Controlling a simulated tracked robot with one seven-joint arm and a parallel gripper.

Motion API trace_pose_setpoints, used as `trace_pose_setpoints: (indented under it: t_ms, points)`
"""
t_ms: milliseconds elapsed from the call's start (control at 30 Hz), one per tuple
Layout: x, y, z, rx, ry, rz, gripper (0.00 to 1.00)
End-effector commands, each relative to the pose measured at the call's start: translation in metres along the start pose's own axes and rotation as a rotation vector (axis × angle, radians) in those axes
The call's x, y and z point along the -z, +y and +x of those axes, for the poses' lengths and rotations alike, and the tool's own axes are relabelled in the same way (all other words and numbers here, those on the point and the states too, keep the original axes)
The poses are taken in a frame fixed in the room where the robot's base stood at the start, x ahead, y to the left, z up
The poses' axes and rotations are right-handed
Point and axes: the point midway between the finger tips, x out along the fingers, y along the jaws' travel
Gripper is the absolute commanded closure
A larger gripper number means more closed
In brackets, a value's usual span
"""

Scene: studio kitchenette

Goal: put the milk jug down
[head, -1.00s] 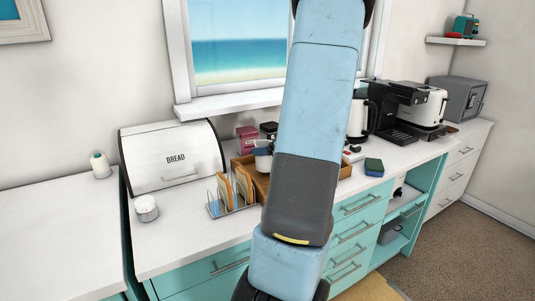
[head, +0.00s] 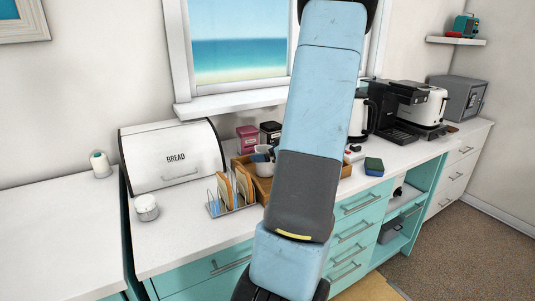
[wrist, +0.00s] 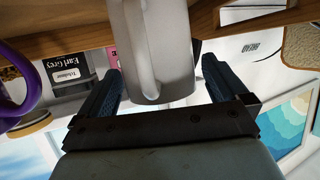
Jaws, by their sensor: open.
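The milk jug (wrist: 160,45) is a plain pale grey-white vessel in the wrist view, standing between the two fingers of my gripper (wrist: 160,88). The fingers are spread, with a gap visible on the jug's right side; on the left I cannot tell whether finger and jug touch. A wooden tray edge (wrist: 75,38) runs beside the jug. In the head view my arm hides most of my gripper. A small white and dark blue shape (head: 262,154) shows at the arm's left edge, over the wooden tray (head: 240,164); I cannot tell whether it is the jug.
A pink tin (head: 247,138) and a black tin (head: 269,132) stand behind the tray. A toast rack (head: 232,205) with slices is in front, the bread bin (head: 172,158) to the left. A purple handle (wrist: 20,90) shows near the left finger. The left counter is mostly clear.

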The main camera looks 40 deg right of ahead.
Motion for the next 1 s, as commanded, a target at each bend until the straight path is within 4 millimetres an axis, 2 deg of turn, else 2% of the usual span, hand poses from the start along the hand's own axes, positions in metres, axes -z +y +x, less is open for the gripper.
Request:
trace_pose_setpoints:
  t_ms: [100,233,700,833,1000]
  points:
    - [0.002,0.000,-0.001,-0.001,0.000,-0.001,0.00]
    - [0.001,0.001,-0.014,-0.004,-0.001,-0.001,0.00]
    - [0.001,0.001,-0.098,-0.004,0.000,0.000,0.00]
    - [0.001,0.001,-0.113,-0.003,0.000,-0.001,0.00]
    - [0.001,0.000,-0.120,0.000,0.000,0.001,0.00]
